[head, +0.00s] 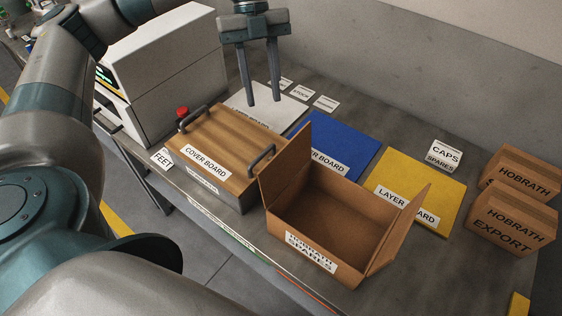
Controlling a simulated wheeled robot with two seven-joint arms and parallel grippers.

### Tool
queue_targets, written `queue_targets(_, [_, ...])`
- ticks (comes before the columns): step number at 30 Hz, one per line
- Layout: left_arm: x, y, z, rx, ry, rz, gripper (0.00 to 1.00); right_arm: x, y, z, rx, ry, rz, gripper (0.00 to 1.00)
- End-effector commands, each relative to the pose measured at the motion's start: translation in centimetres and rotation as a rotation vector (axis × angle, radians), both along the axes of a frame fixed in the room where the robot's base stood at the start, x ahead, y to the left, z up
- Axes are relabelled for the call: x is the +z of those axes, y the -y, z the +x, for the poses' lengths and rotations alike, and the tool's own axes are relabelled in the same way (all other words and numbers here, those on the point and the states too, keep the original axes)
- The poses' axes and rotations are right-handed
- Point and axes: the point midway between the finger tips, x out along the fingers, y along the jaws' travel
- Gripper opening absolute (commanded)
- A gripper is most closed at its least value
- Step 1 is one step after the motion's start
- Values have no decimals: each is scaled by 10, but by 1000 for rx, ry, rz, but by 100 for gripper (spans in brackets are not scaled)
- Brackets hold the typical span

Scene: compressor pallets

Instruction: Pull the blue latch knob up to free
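No blue latch knob can be made out in the head view. My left gripper (263,102) hangs at the top middle with its two fingers pointing down. The fingers are apart with nothing between them. It is above the back of the table, near the white board (262,104). A wooden cover board (228,140) with two dark handles lies below and left of it. A red knob-like piece (183,112) shows at the cover board's far left corner. My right gripper is not in view.
An open, empty cardboard box (325,215) with raised flaps stands at the front middle. Blue (355,146) and yellow (430,175) boards lie behind it. Closed cartons (512,215) stand at right. A white machine (160,60) stands at left.

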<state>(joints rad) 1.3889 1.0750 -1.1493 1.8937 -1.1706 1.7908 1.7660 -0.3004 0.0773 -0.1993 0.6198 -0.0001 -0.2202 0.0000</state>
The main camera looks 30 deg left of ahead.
Motion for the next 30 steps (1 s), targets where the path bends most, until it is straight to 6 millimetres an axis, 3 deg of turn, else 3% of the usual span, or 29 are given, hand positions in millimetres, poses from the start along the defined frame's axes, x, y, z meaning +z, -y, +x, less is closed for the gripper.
queue_targets(5, [0,0,0,-1,0,-2,33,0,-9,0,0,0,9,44])
queue_targets(14, [-10,3,-3,-2,-1,-1,33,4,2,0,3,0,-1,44])
queue_targets(20, [-32,11,-10,-4,-2,-1,33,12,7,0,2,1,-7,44])
queue_targets(30, [-87,28,-25,-4,-3,-1,33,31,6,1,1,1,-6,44])
